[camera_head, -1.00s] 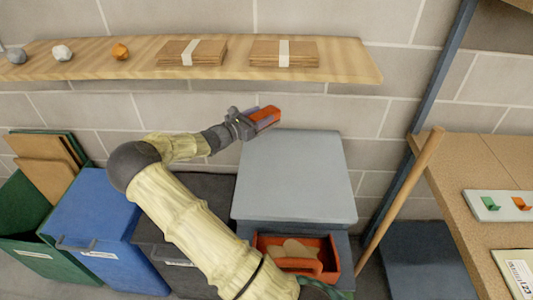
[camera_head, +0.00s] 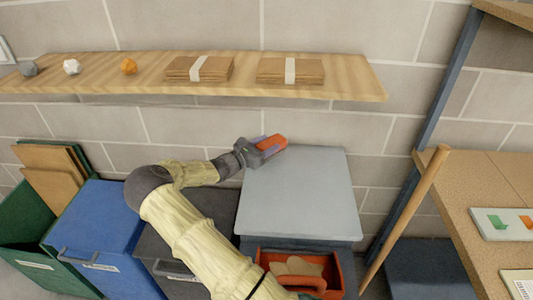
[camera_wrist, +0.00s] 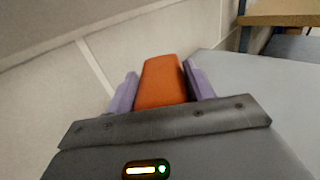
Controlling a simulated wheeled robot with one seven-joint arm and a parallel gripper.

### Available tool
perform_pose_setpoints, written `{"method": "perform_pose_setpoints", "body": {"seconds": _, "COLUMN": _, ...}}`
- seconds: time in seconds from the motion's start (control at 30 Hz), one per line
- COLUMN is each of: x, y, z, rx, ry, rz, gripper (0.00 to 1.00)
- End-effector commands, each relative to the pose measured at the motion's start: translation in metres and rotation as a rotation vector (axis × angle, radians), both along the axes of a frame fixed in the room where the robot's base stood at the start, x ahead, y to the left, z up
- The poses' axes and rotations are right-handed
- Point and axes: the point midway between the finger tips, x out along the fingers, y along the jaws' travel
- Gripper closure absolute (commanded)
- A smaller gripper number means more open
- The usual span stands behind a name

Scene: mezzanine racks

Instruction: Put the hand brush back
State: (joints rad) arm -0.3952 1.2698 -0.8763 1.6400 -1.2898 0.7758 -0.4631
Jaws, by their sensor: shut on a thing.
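My gripper (camera_head: 258,150) is shut on an orange thing (camera_head: 272,143), which I take to be the hand brush. Only its orange part shows, and no bristles can be made out. In the wrist view the orange part (camera_wrist: 162,80) sits between the two purple fingers. It is held beside the wall, at the back left corner of a grey lidded bin (camera_head: 298,195). Whether it touches the lid cannot be told. An orange-red dustpan (camera_head: 335,280) with a tan heap in it lies in front of that bin, partly behind my arm.
A wooden shelf (camera_head: 350,84) above my gripper holds two tied cardboard bundles and small lumps. Blue (camera_head: 95,215), dark grey and green bins stand left. A wooden pole (camera_head: 410,210) leans by the right workbench (camera_head: 480,185). The grey lid is bare.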

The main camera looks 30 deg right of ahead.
Motion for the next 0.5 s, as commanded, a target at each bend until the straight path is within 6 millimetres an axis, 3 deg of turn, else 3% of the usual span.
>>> {"method": "perform_pose_setpoints", "body": {"seconds": 0.2, "x": 0.000, "y": 0.000, "z": -0.003, "rx": -0.001, "ry": 0.001, "rz": 0.000, "gripper": 0.77}}
{"method": "perform_pose_setpoints", "body": {"seconds": 0.5, "x": -0.001, "y": -0.001, "z": -0.036, "rx": -0.001, "ry": 0.001, "rz": -0.002, "gripper": 0.77}}
